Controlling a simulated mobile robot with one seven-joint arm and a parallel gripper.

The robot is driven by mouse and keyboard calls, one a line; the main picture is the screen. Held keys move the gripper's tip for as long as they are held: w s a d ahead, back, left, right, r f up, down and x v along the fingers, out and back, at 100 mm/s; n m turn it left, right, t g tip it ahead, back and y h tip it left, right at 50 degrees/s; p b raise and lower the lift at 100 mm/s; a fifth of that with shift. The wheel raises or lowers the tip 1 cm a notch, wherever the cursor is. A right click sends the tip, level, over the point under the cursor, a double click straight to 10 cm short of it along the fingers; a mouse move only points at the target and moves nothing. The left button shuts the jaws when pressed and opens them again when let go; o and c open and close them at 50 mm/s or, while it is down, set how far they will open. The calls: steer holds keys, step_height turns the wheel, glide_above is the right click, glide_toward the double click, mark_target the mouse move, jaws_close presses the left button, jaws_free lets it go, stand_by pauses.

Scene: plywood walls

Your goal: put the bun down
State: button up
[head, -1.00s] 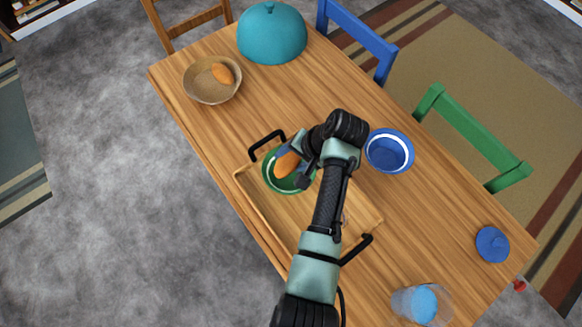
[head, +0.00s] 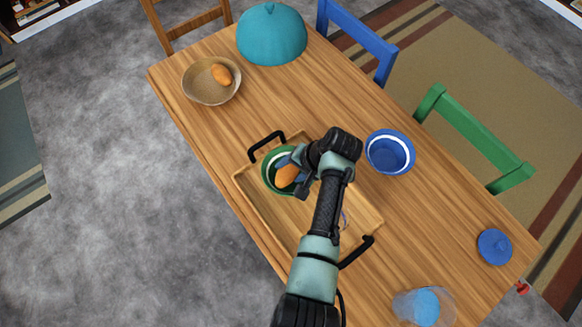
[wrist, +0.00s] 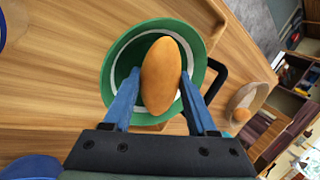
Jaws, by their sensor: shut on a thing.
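The bun (head: 287,176) is orange-brown and oval. My gripper (head: 290,171) is shut on it. In the wrist view the bun (wrist: 160,76) sits between the two blue fingers (wrist: 158,92), over the green bowl (wrist: 118,65) with a white ring inside. In the head view the green bowl (head: 268,171) stands at the far end of the wooden tray (head: 318,220), partly hidden by the bun and my gripper. I cannot tell whether the bun touches the bowl.
A brown bowl (head: 197,90) with another bun (head: 221,75) stands at the far left. A teal dome (head: 272,35), a blue bowl (head: 389,153), a blue lid (head: 494,246) and a glass (head: 424,306) also stand on the table (head: 290,95). The tray has black handles (head: 267,145).

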steer(key=o, duration=1.4)
steer(key=shift+f, duration=0.1)
steer(key=shift+c, duration=0.2)
steer(key=shift+r+p, duration=0.35)
steer(key=shift+r, duration=0.1)
steer(key=v, duration=1.2)
steer(key=w+d+r+n+t+h, duration=0.15)
steer(key=w+r+t, duration=0.35)
steer(key=r, duration=0.5)
steer(key=w+r+n+t+h, duration=0.1)
steer(key=w+r+t+h, duration=0.15)
steer(key=w+r, duration=0.65)
step_height(320, 180, up, 17)
steer(key=a+t, duration=0.2)
steer(key=t, duration=0.4)
steer(key=s+a+r+n+t, duration=0.1)
steer(key=s+r+t, duration=0.5)
steer(key=r, duration=0.8)
steer(key=s+a+r+n+t, duration=0.2)
steer(key=s+a+r+t, duration=0.2)
steer(key=s+r, duration=0.8)
step_height(320, 180, up, 2)
steer(key=shift+s+r+t+h+p, duration=0.3)
steer(key=shift+t+p, duration=0.1)
steer(key=shift+t, duration=0.45)
